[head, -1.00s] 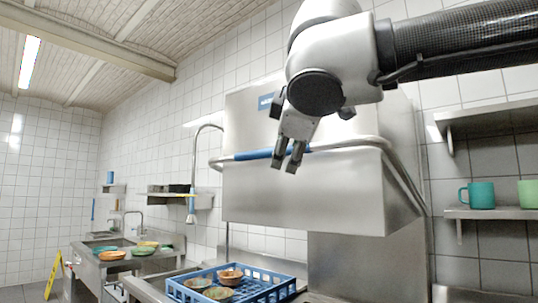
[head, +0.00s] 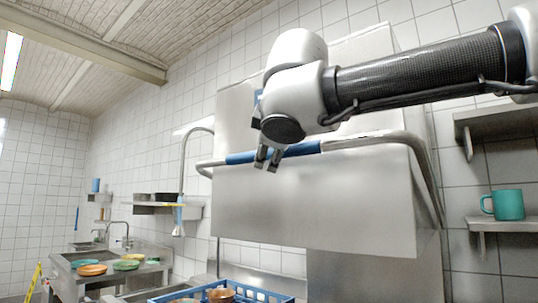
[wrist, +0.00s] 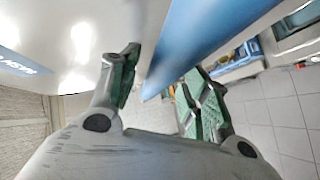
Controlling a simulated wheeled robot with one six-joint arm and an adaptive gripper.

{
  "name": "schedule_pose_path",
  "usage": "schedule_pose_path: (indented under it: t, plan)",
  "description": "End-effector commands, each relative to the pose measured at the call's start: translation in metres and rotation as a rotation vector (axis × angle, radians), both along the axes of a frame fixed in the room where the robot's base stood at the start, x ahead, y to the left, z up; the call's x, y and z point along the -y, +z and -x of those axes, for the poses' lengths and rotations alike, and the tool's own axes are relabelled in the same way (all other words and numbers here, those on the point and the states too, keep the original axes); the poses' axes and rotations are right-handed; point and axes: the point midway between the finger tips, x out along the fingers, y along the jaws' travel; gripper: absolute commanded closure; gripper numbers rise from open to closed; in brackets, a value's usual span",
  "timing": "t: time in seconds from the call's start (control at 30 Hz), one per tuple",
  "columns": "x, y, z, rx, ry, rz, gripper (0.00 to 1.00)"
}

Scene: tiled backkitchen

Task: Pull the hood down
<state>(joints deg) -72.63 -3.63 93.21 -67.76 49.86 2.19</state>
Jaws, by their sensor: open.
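The dishwasher hood (head: 330,205) is a large steel box on the tiled wall. It is raised, with its lower edge well above the blue rack. A bent steel bar handle (head: 368,140) with a blue grip (head: 303,149) runs across its front. My gripper (head: 267,160) is open at the blue grip, its fingers pointing down in front of it. In the wrist view, the blue grip (wrist: 210,30) runs diagonally between the two open fingers (wrist: 160,75). Whether the fingers touch it, I cannot tell. The hood's white-looking face (wrist: 60,30) fills the upper left there.
A blue dish rack (head: 225,290) with brown bowls stands below the hood. A tap with a hose (head: 183,175) rises at its left. A shelf with a teal mug (head: 508,204) is at the right. A sink counter with plates (head: 92,269) is at the far left.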

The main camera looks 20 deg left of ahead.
Motion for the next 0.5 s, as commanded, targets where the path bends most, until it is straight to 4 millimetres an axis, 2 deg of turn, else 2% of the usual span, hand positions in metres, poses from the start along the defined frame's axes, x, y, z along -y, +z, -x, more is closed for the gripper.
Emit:
schedule_pose_path:
  t: [0.13,0.4,0.5]
  plan:
    - [-0.0045,-0.0035,-0.011,0.0,-0.001,0.0,0.53]
    - [-0.0057,-0.004,-0.0124,0.0,0.0,0.0,0.53]
    - [-0.0056,-0.0041,-0.0124,0.0,0.0,0.0,0.7]
